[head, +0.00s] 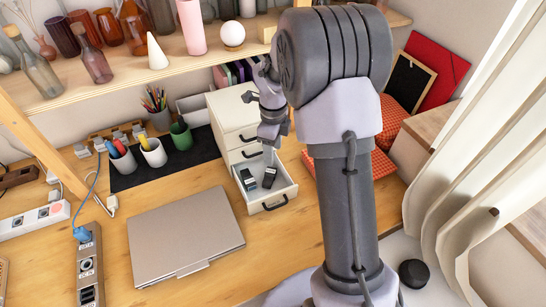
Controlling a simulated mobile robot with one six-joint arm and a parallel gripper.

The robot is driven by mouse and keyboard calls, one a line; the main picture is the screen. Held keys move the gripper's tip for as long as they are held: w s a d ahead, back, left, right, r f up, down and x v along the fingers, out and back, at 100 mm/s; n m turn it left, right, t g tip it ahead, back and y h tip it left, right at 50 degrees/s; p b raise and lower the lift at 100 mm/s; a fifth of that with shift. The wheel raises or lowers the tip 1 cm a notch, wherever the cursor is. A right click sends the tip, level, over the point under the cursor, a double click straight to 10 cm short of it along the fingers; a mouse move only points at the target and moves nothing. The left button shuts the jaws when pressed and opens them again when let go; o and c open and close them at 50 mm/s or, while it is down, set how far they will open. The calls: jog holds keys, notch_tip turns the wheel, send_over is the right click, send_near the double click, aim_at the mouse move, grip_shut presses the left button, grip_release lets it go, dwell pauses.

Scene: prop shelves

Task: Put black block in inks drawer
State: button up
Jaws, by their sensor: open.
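A white drawer unit (229,105) stands on the desk, and its lowest drawer (284,196) is pulled out. Two small dark blocks lie apart inside that drawer: one at the left (248,180) and one at the right (269,177). Each shows a pale area on its surface. I cannot tell which is the task's black block, and no drawer label is readable. My gripper (270,148) is above the back of the open drawer, pointing down, open, with nothing seen in it. Its fingers are small and partly unclear.
A closed laptop (185,234) lies on the desk left of the drawer. Three pen cups stand on a dark mat (172,171). A wooden shelf (110,82) with vases overhangs the back. My arm hides part of the right side.

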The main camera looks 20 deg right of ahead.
jog(key=s+a+r+n+t, duration=0.1)
jog(key=s+a+r+n, duration=0.2)
jog(key=r, duration=0.3)
jog(key=s+a+r+n+t+p, duration=0.1)
jog(key=s+a+r+n, duration=0.15)
jog(key=r, duration=0.35)
jog(key=s+a+r+n+t, duration=0.1)
jog(key=s+a+r+n, duration=0.1)
jog(key=s+r+n, duration=0.35)
jog(key=s+a+r+n+t+y, duration=0.1)
jog(key=s+a+r+n, duration=0.1)
jog(key=s+n, duration=0.4)
jog(key=s+a+r+n+t+y, duration=0.1)
jog(key=s+a+n, duration=0.3)
jog(key=s, duration=0.3)
jog(key=shift+s+a+r+n+t, duration=0.15)
jog(key=shift+a+r+n+t, duration=0.2)
jog(key=shift+n, duration=0.55)
jog(key=shift+d, duration=0.1)
